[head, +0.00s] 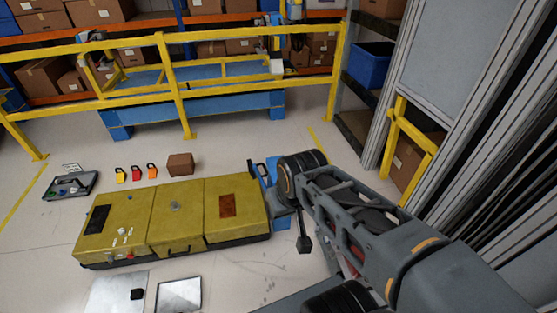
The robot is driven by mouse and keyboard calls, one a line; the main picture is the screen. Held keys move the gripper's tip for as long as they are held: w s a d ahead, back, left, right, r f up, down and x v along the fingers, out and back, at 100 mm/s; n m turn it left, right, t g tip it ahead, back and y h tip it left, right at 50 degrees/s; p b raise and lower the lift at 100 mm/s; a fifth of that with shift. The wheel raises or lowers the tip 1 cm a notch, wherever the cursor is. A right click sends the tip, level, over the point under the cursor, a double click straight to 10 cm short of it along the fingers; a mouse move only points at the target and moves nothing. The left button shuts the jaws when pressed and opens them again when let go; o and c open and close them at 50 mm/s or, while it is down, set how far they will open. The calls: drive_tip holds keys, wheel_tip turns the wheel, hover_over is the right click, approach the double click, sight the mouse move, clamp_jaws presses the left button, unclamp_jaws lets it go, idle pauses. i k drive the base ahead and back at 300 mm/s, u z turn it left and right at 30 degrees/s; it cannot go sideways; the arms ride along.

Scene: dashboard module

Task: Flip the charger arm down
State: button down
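A long yellow module (178,210) lies on the floor left of my arm. Its top has a dark panel (97,220) at the left, a small grey knob (175,207) in the middle and a rust-brown panel (228,205) at the right. Small white and red controls (122,240) sit near its front left. I cannot make out which part is the charger arm. My arm comes in from the lower right and bends near the module's right end. The dark end piece (304,245), seemingly my gripper, hangs just right of the module, apart from it. Its fingers are too small and dark to read.
Behind the module are a brown box (180,165), several small coloured padlocks (137,173) and a grey tool tray (70,186). Flat plates (178,296) lie in front. A yellow railing (180,85) crosses the back. Grey metal columns (445,90) stand close at right.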

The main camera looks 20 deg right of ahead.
sight(253, 169)
drive_tip(key=u, duration=0.1)
drive_tip(key=i, duration=1.4)
drive_tip(key=u, duration=0.1)
